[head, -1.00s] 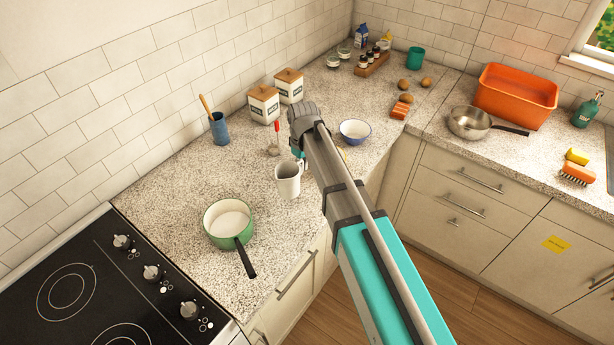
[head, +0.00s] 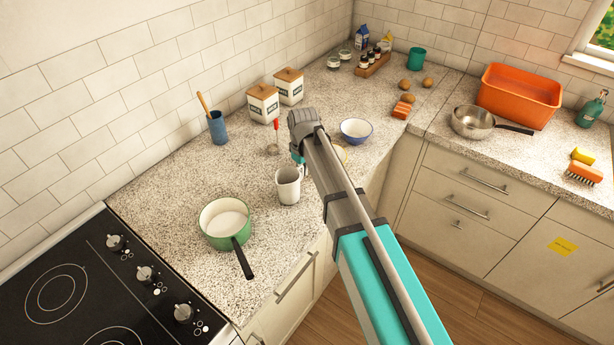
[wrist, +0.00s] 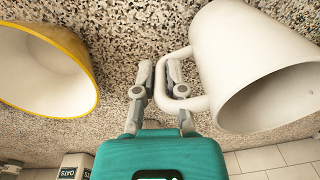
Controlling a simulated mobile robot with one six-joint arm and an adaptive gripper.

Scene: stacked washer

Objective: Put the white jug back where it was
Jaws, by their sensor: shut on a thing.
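The white jug (head: 288,186) looks upright over the granite counter, behind and to the right of the green saucepan. In the wrist view the jug (wrist: 250,65) fills the right side, with its mouth facing the camera. My gripper (wrist: 160,78) is shut on the jug's handle, one finger passing through the loop. In the head view my gripper (head: 298,158) is mostly hidden behind my own wrist. I cannot tell whether the jug's base touches the counter.
A yellow bowl (wrist: 50,65) lies close on the gripper's other side. The green saucepan (head: 225,222) stands nearby, handle toward the front edge. A red-handled utensil (head: 276,130), canisters (head: 263,103), a blue utensil pot (head: 218,128) and a blue-rimmed bowl (head: 356,131) surround the jug.

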